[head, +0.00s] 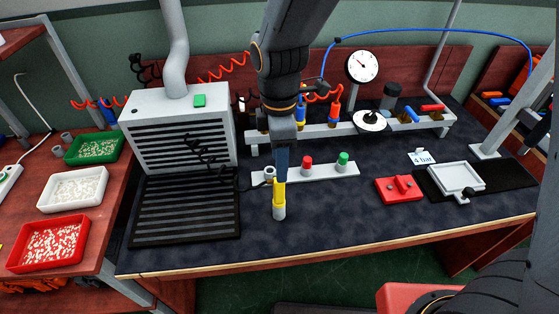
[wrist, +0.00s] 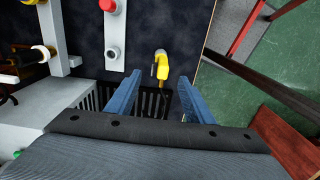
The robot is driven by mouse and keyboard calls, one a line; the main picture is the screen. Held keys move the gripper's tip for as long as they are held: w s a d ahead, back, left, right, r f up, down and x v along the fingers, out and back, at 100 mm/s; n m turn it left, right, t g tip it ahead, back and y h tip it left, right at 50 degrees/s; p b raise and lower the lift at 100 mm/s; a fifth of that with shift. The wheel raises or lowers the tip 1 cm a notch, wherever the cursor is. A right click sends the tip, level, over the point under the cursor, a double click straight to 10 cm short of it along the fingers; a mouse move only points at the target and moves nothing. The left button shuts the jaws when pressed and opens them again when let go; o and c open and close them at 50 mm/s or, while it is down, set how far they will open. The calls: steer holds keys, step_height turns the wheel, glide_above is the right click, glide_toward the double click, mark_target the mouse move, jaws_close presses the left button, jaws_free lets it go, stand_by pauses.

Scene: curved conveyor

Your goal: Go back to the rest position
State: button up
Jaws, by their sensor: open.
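My gripper (head: 281,170) points down over the middle of the dark bench top in the head view. Its two blue fingers stand apart with nothing between them in the wrist view (wrist: 157,88). A yellow and grey upright piece (head: 279,200) stands on the bench top just below the fingers in the head view. In the wrist view this yellow piece (wrist: 161,66) lies beyond the fingertips, clear of both. The head view does not show how large the gap between them is.
A white box-shaped extractor (head: 181,105) and a black slatted grate (head: 185,225) are on the left. A strip with red and green knobs (head: 325,171) lies behind the gripper. A red block (head: 399,190) and a white tray (head: 457,178) are right. The front bench area is clear.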

steer(key=s+d+r+m, duration=0.1)
steer(key=d+m, duration=0.9)
steer(key=d, duration=0.2)
steer(key=s+d+r+m+t, duration=0.1)
steer(key=s+d+m, duration=0.1)
steer(key=d+m, duration=0.8)
steer(key=shift+d+m, duration=0.3)
steer(key=shift+d, duration=0.7)
